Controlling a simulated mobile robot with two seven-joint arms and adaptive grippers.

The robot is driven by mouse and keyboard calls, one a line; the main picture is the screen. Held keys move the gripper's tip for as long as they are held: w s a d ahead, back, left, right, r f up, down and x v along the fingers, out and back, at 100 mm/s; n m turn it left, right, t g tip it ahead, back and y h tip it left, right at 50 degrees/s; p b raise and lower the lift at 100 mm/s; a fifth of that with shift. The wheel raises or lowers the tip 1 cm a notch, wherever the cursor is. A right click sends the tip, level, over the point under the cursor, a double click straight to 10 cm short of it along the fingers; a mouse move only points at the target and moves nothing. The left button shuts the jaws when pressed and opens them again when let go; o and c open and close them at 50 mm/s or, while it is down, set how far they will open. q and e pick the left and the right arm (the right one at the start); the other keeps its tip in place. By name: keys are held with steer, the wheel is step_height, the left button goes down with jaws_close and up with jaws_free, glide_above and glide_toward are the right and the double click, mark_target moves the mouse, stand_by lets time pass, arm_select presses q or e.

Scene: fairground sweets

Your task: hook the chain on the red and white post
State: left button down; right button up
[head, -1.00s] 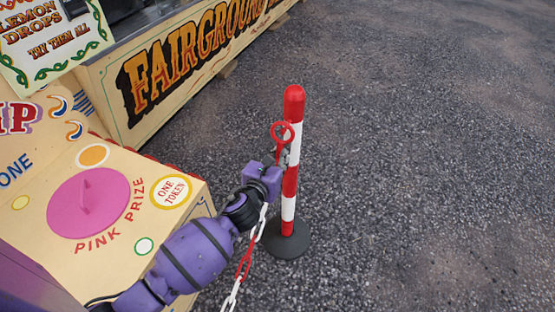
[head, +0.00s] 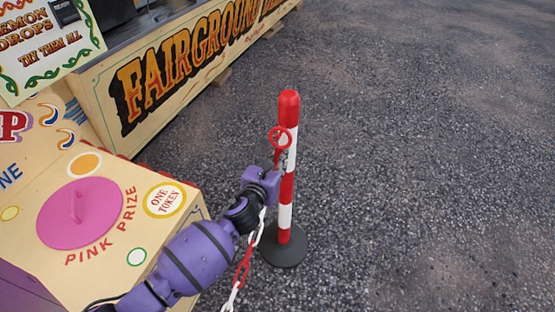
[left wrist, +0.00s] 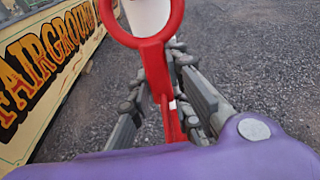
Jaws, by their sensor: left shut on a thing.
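The red and white post (head: 287,188) stands upright on a round dark base (head: 283,252). My left gripper (head: 281,158) is shut on the stem of the red ring (head: 278,128) at the chain's end, beside the post's upper part. The ring is held up in front of the post, below its red top. In the left wrist view, the fingers (left wrist: 160,80) grip the stem, and the post's white band (left wrist: 148,14) shows through the ring (left wrist: 178,18). I cannot tell any contact. The red and white chain (head: 243,266) hangs below the gripper. My right gripper is out of view.
A cream prize stand (head: 120,204) with a pink disc is at the left, close to my left arm. A fairground stall (head: 98,88) with painted lettering stands behind it. The tarmac (head: 420,180) right of the post is clear.

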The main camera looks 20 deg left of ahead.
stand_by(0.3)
arm_select(q)
steer(key=c, duration=1.5)
jaws_free()
steer(key=shift+c, duration=0.2)
steer(key=shift+s, duration=0.15)
steer(key=s+r, duration=0.2)
steer(key=s, duration=0.9)
steer(key=shift+s+a+r, duration=0.2)
steer(key=shift+s, duration=0.1)
